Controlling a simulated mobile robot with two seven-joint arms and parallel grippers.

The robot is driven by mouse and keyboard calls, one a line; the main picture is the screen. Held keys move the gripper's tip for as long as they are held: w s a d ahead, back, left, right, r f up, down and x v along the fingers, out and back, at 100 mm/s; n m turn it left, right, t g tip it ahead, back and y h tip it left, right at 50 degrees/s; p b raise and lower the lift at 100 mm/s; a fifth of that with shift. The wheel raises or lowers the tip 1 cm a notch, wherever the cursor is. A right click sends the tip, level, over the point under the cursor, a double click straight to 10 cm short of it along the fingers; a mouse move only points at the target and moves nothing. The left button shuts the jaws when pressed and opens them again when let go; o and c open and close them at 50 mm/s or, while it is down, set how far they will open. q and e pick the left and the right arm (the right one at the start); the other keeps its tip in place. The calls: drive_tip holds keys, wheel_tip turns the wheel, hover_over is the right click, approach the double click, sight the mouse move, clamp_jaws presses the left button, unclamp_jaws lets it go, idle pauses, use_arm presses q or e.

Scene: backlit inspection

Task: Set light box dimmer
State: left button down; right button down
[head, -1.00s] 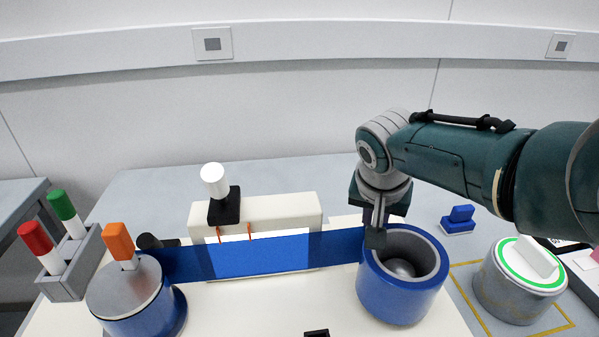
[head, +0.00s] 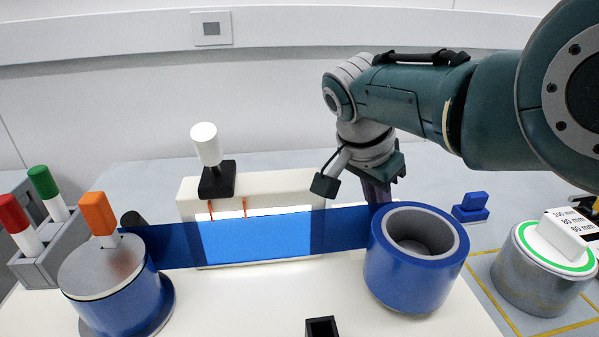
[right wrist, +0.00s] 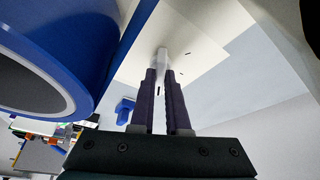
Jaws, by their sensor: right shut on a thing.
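The light box is a cream housing (head: 345,183) with a bright panel behind a strip of blue film (head: 255,240). A small pale knob (right wrist: 162,57) stands on a white surface in the right wrist view. My right gripper (right wrist: 162,72) is shut on this knob, with one dark finger on either side. In the head view my right gripper's fingers (head: 376,192) point down behind the blue roll, and their tips are hidden there. The knob does not show in the head view. My left gripper is in neither current view.
The blue roll (head: 405,280) stands close beside my right fingers, also large in the wrist view (right wrist: 70,30). Left are a metal-topped blue roll (head: 105,290) and a marker rack (head: 60,245). A black stand with white top (head: 206,145) sits on the housing. Right are a blue block (head: 471,207) and grey canister (head: 535,285).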

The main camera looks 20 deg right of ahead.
idle(0.3)
use_arm(q)
drive_tip(key=shift+a, duration=0.1)
use_arm(e)
drive_tip(key=c, duration=0.9)
unclamp_jaws()
use_arm(q)
wheel_tip(320, 180, up, 5)
drive_tip(key=p, duration=0.5)
use_arm(e)
drive_tip(key=v, duration=1)
